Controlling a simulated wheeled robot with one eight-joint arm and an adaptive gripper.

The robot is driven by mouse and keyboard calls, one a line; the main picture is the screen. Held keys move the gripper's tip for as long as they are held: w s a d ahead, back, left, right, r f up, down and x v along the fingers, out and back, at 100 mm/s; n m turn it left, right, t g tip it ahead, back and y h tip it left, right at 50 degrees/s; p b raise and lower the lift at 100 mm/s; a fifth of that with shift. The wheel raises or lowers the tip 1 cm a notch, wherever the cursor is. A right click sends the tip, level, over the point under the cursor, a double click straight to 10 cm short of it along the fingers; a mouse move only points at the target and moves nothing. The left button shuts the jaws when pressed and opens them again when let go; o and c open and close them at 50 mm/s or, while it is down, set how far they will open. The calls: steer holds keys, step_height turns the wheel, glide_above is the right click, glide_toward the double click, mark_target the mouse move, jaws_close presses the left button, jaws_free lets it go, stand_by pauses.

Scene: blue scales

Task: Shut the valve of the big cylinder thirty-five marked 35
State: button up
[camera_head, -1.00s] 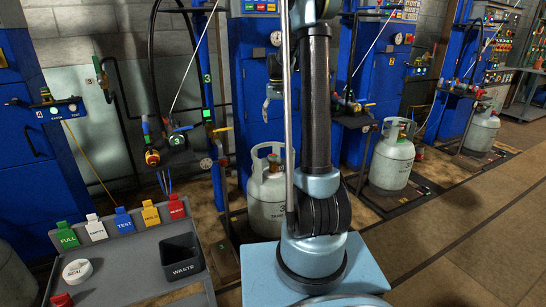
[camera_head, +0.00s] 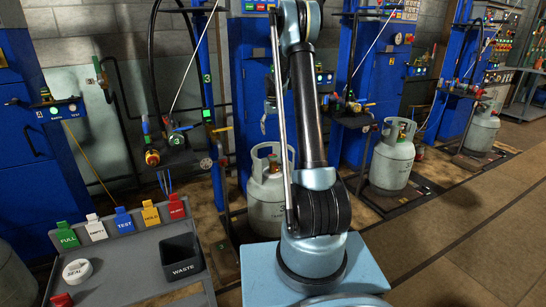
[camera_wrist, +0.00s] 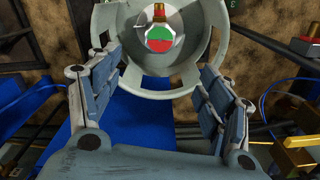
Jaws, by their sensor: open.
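My gripper (camera_wrist: 160,65) is open and empty in the wrist view, one finger at each side. Ahead of it is the pale round collar (camera_wrist: 104,28) of a gas cylinder, with openings in its wall. Inside the collar is a valve (camera_wrist: 160,36) with a brass top and a green and red face. The fingertips are near the collar's lower edge; I cannot tell if they touch it. In the head view a grey cylinder (camera_head: 266,212) stands left of my arm, partly hidden by it. Its number is not readable. My gripper is mostly hidden there.
Another grey cylinder (camera_head: 391,165) stands to the right, and one more (camera_head: 481,131) farther right. A grey cart with coloured tags and a WASTE bin (camera_head: 182,257) is at front left. Blue cabinets and hoses stand behind. The floor at right is clear.

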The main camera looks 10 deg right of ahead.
mark_target(273, 156)
step_height(273, 156, down, 15)
steer(key=shift+r, duration=0.15)
stand_by(0.4)
steer(key=c, duration=1)
